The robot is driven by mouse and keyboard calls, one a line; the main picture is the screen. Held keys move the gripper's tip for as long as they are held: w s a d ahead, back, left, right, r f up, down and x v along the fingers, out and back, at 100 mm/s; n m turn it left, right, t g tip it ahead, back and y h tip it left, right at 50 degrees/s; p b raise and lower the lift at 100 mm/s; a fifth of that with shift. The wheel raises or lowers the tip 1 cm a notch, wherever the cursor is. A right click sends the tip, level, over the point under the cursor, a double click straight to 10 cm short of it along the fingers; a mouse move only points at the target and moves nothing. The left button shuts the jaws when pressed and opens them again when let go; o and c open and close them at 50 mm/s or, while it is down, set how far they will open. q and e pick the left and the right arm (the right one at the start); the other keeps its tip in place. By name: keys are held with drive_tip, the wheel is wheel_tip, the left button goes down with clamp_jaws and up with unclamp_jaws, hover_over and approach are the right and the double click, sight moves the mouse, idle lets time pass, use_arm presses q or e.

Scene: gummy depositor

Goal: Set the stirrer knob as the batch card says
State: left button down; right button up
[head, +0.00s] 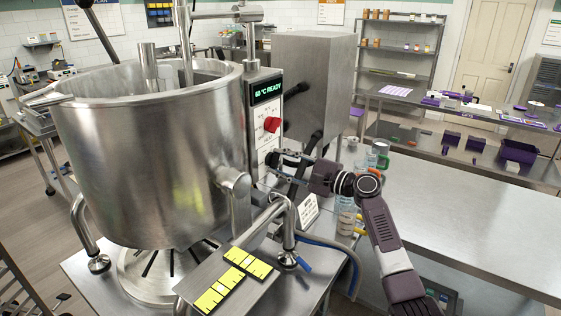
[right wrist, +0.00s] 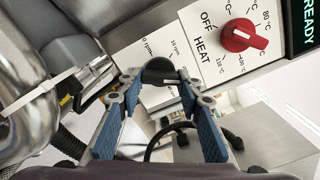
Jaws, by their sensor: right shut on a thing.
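The stirrer knob (right wrist: 158,67) is black with a white pointer mark, on a white panel with rpm marks around it. My right gripper (right wrist: 157,84) is shut on it, a fingertip on each side. The pointer mark faces the lower right of the right wrist view; the fingers hide part of the scale. In the head view my right gripper (head: 279,160) reaches the control panel (head: 265,148) from the right and hides the knob. A small white card (head: 308,211) stands below the gripper; its print is too small to read. My left gripper is not in view.
The red HEAT knob (right wrist: 244,35) sits close beside the stirrer knob, below a display (head: 267,91) reading 68 °C READY. A large steel kettle (head: 150,155) fills the left. A grey box (head: 315,80) stands behind. The steel table (head: 470,220) at right has clear room.

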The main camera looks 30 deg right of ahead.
idle(0.3)
drive_tip(key=o, duration=1.2)
drive_tip(key=shift+d, duration=0.15)
drive_tip(key=shift+c, duration=0.2)
drive_tip(key=v, duration=1.2)
drive_tip(key=shift+f, duration=0.1)
